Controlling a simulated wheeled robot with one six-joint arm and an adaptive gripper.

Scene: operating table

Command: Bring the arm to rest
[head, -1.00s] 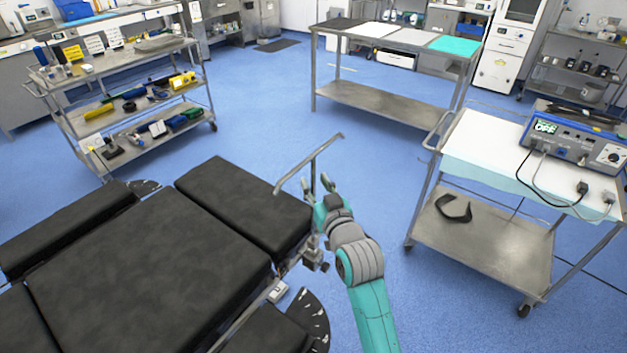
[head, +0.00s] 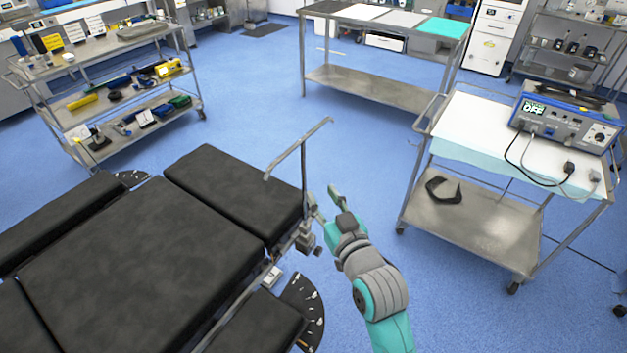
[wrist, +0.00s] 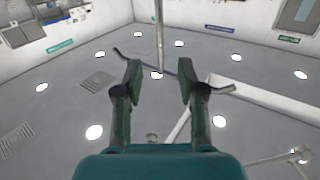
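My arm (head: 372,285) is teal and grey and reaches up from the bottom of the head view, right of the operating table. My gripper (head: 334,192) is at its end, just right of the metal T-bar (head: 303,150) on the table's side rail. In the wrist view my gripper (wrist: 160,78) has its two fingers apart with nothing held between them. The T-bar's crossbar (wrist: 150,66) shows beyond the fingers, against the ceiling. The gap between gripper and bar is hard to judge.
The black padded operating table (head: 140,260) fills the lower left. A trolley (head: 480,220) with a blue-fronted device (head: 565,120) stands on the right. A shelved cart (head: 110,90) is at the upper left, a steel table (head: 375,90) at the back. Blue floor (head: 250,110) between them is clear.

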